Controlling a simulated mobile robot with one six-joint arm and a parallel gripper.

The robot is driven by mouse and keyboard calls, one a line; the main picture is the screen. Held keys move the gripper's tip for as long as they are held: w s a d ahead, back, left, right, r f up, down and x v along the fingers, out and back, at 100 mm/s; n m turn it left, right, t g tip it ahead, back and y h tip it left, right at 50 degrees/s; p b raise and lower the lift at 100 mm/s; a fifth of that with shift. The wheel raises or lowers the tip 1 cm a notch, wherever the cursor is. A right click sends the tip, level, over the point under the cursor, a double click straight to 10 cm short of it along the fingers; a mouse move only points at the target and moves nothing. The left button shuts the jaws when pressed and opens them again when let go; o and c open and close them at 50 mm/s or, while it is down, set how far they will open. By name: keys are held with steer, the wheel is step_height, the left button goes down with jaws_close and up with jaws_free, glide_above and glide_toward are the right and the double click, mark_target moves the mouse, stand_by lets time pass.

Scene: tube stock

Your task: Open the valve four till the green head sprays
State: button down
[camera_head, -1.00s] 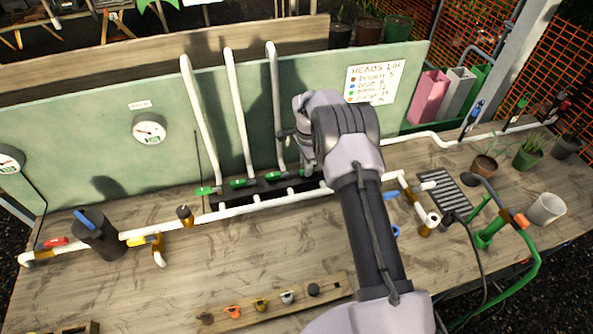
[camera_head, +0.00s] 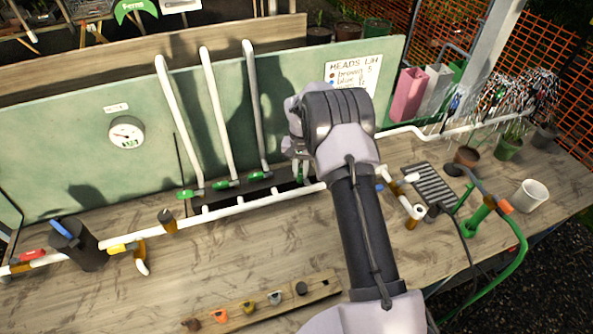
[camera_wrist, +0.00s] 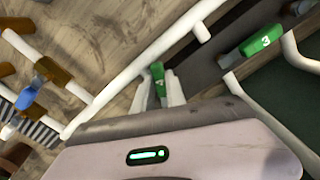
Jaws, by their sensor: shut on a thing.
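My gripper (camera_wrist: 166,92) is shut on the green handle of valve four (camera_wrist: 158,72), marked 4. The handle is turned at an angle to the handle of valve three (camera_wrist: 262,40). In the head view my gripper (camera_head: 300,172) is at the right end of the valve row, and my wrist hides most of valve four. White spray streaks (camera_head: 500,95) show around the green head's place at the far right. More streaks (camera_head: 541,93) show at the head to its right. The heads are largely hidden in the spray. The heads list (camera_head: 352,72) is partly covered by my arm.
Three other green valves (camera_head: 226,185) stand left of my gripper, below upright pipes. A white pipe (camera_head: 262,202) runs in front of them. A gauge (camera_head: 127,132) is on the green board. A strip of coloured knobs (camera_head: 248,306) lies at the front.

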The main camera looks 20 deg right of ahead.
steer(key=shift+s+d+n, duration=0.15)
steer(key=shift+d+n, duration=0.35)
steer(key=shift+n, duration=0.7)
steer(key=shift+s+d+n, duration=0.1)
steer(key=shift+d+n, duration=0.4)
steer(key=shift+n, duration=0.7)
steer(key=c, duration=1.4)
jaws_free()
steer(key=shift+o, duration=0.2)
step_height(320, 180, up, 18)
steer(key=p, duration=0.2)
steer(key=shift+f+p, duration=0.25)
steer(key=shift+p, duration=0.1)
